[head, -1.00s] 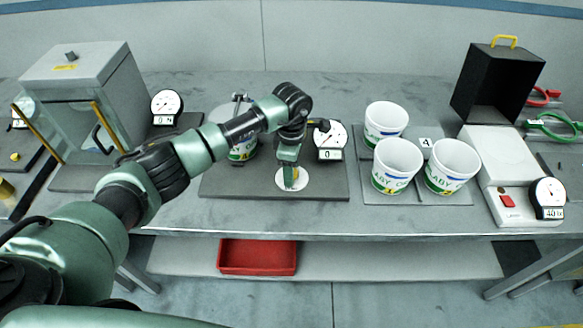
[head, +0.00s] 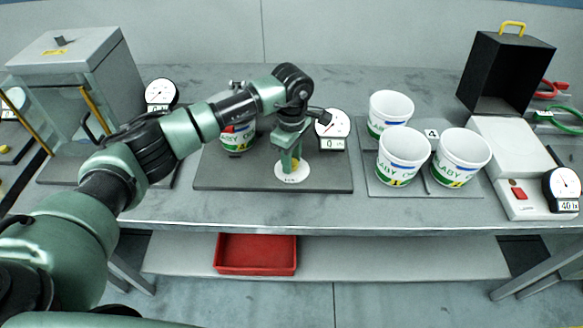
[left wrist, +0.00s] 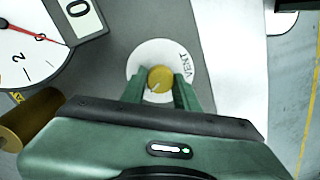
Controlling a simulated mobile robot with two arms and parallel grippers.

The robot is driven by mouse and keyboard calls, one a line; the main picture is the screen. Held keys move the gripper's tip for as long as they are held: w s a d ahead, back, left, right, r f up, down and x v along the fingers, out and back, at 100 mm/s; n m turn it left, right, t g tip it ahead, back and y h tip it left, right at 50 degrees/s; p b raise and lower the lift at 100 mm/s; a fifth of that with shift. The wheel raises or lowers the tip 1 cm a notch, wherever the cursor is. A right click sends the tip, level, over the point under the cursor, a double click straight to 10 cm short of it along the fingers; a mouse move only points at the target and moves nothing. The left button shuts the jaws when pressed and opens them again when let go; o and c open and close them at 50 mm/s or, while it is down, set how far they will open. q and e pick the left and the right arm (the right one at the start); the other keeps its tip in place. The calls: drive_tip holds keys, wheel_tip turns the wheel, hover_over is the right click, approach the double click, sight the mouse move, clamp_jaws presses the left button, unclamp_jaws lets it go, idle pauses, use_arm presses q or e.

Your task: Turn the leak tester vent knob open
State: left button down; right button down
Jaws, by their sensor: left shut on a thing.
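The vent knob is a small round yellow knob (left wrist: 159,79) with a pale pointer line. It sits on a white disc (left wrist: 140,58) printed VENT. The disc also shows in the head view (head: 292,177), at the front of the leak tester's dark base plate (head: 330,180). My left gripper (left wrist: 160,84) is shut on the knob, with one green finger on each side of it. In the head view, my left gripper (head: 292,163) points down over the disc and mostly hides the knob. The tester's gauge (head: 332,124) shows 0 on its display. My right gripper is not in view.
A printed cup (head: 238,137) stands on the tester behind my arm. Several white cups (head: 403,150) stand on a grey tray (head: 375,187) to the right. A grey cabinet (head: 95,75) is at the left. A brass-coloured cylinder (left wrist: 32,118) lies left of the gripper.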

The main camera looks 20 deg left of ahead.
use_arm(q)
drive_tip(key=m+b, duration=0.7)
drive_tip(key=b, duration=0.1)
drive_tip(key=shift+w+f, duration=0.1)
drive_tip(key=shift+f, duration=0.05)
drive_tip(key=m+b, duration=0.3)
drive_tip(key=shift+m, duration=0.4)
drive_tip(key=shift+r+m+b, duration=0.25)
drive_tip(key=shift+m+b, duration=0.4)
drive_tip(key=shift+m, duration=0.85)
drive_tip(key=c, duration=1.1)
unclamp_jaws()
drive_tip(key=shift+o, duration=0.2)
wheel_tip(320, 180, up, 8)
drive_tip(key=shift+f+b, duration=0.1)
drive_tip(key=shift+b, duration=0.4)
